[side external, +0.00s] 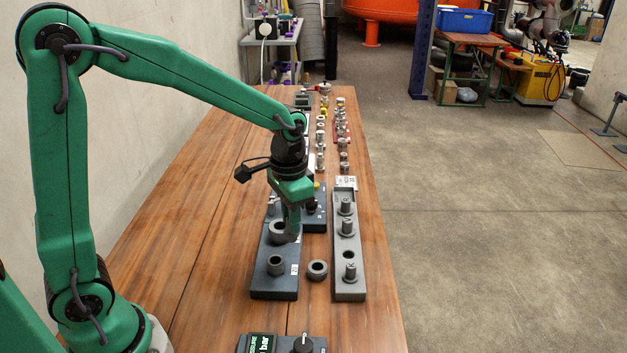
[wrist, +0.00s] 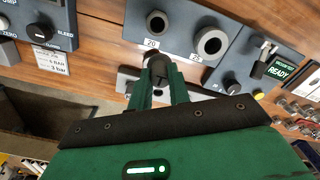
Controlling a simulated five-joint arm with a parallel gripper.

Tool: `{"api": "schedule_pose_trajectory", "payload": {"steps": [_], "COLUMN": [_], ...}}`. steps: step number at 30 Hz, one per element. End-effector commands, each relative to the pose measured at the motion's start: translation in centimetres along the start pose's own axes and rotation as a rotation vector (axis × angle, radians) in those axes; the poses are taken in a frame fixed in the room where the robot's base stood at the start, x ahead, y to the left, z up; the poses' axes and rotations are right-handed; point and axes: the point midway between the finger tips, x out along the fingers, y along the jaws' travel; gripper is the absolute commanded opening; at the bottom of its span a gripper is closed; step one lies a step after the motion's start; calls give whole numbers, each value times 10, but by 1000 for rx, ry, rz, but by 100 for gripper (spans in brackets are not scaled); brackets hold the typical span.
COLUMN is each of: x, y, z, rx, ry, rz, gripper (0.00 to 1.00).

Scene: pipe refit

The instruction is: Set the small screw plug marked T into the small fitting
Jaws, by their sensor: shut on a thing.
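My gripper (side external: 292,238) hangs over the right edge of the dark block, beside the large fitting. In the wrist view my gripper (wrist: 160,82) is shut on a dark grey screw plug (wrist: 158,69); its T mark cannot be read. The plug is not distinct in the side view. The small fitting (side external: 276,264) stands open on the near part of the dark block (side external: 262,288). In the wrist view the small fitting (wrist: 157,23), labelled 20, is above and apart from the plug. The large fitting (side external: 277,230) is farther along the block.
A grey rack (side external: 348,292) on the right holds several upright plugs and has one empty hole. A loose ring (side external: 317,269) lies between block and rack. A pressure box (side external: 262,344) stands in front. A READY panel (wrist: 283,68) is beyond the block. Bare wood lies left.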

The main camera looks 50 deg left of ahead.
Motion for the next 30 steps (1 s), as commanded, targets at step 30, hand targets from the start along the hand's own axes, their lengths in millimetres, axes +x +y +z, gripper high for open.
{"api": "schedule_pose_trajectory", "payload": {"steps": [30], "x": [12], "y": [-5], "z": [40], "rx": [-4], "ry": [-2], "rz": [0], "gripper": [0]}}
